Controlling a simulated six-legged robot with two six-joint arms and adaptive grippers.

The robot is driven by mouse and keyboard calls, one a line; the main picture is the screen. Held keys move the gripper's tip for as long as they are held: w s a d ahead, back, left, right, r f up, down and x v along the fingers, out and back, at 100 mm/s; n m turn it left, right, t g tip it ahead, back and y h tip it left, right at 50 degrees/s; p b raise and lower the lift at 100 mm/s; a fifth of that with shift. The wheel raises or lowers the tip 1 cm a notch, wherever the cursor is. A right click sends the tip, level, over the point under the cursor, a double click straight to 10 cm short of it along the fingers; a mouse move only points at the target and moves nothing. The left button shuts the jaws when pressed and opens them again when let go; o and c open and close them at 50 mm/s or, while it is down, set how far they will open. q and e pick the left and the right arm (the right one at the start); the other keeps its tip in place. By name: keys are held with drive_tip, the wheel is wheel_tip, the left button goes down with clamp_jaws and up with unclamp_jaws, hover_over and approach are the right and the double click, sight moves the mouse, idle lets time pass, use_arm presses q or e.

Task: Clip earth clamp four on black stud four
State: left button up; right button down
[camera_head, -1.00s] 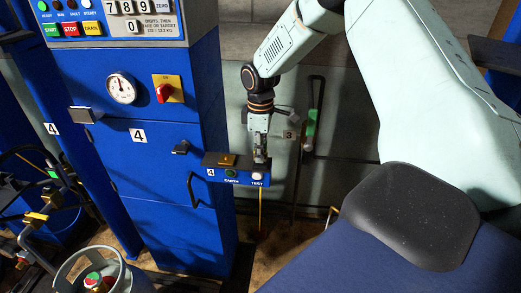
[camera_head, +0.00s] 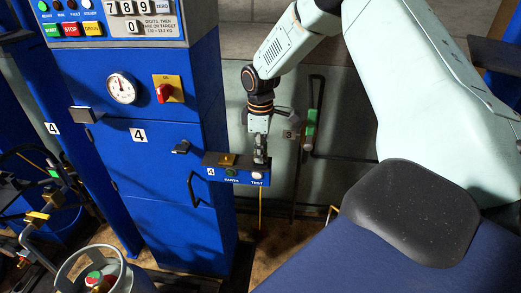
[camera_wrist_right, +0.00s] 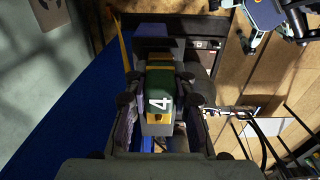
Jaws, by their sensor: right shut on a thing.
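Earth clamp four (camera_wrist_right: 159,103), green and yellow with a white 4, sits between the fingers of my right gripper (camera_wrist_right: 160,100) in the right wrist view. In the head view my right gripper (camera_head: 260,160) points down at the right end of a small blue shelf box (camera_head: 234,176) marked 4, EARTH and TEST. The clamp is mostly hidden there by the fingers. I cannot make out black stud four, nor whether the clamp touches it. My left gripper is not in view.
A blue scale column (camera_head: 165,150) marked 4 carries a gauge (camera_head: 121,88) and a red switch (camera_head: 164,93). A gas cylinder (camera_head: 95,270) stands at lower left. A green-handled item (camera_head: 311,120) hangs on the wall behind, near a 3 label.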

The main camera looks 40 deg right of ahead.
drive_tip(key=shift+f, duration=0.4)
drive_tip(key=c, duration=1.1)
unclamp_jaws()
drive_tip(key=shift+o, duration=0.2)
wheel_tip(320, 180, up, 12)
